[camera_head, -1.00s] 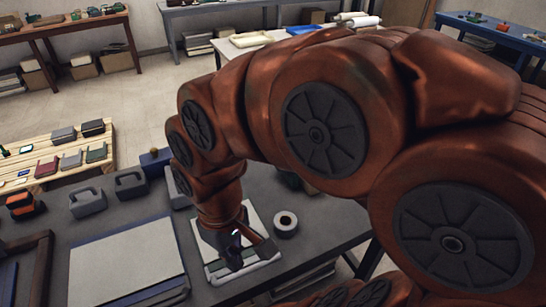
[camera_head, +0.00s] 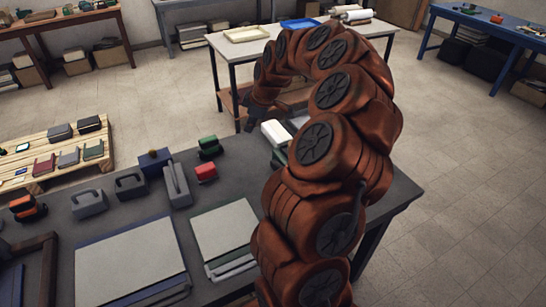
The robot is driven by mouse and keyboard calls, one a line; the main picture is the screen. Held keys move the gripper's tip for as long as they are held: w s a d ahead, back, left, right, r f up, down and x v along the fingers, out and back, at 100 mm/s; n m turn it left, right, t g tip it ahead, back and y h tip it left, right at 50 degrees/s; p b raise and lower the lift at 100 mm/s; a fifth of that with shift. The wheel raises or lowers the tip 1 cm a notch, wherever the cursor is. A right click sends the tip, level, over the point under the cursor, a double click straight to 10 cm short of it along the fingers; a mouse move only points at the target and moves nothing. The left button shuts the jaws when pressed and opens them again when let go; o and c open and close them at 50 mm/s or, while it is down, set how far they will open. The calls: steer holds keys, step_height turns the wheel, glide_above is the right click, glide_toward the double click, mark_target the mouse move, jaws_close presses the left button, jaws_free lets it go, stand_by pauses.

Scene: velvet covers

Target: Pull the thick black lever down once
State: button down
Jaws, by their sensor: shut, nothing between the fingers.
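I cannot make out a thick black lever for certain in the head view; my arm covers part of the workbench and of the table behind it. My gripper (camera_head: 250,123) shows small and dark at the end of the folded-over arm, in front of the white-topped table (camera_head: 226,48). It is shut with nothing seen in it. A white block-like thing (camera_head: 277,132) lies just right of and below it, partly hidden by my arm. I cannot tell whether the gripper touches anything.
A wooden pallet (camera_head: 62,172) stands left. Floor (camera_head: 470,160) at right is clear.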

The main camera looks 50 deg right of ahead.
steer(key=s+d+f, duration=0.1)
steer(key=d+f, duration=0.1)
steer(key=d, duration=0.4)
steer(key=shift+d+h, duration=0.15)
steer(key=shift+h, duration=0.25)
steer(key=shift+s+f, duration=0.1)
steer(key=s+a+f+b, duration=0.1)
steer(key=s+f+b, duration=0.1)
steer(key=f, duration=0.6)
steer(key=shift+s, duration=0.6)
steer(key=shift+s+a+f+b, duration=0.15)
steer(key=shift+f+b, duration=0.2)
steer(key=shift+b, duration=0.2)
steer(key=shift+s+a+f+b, duration=0.1)
steer(key=shift+f+b, duration=0.2)
steer(key=shift+b, duration=0.25)
stand_by(0.8)
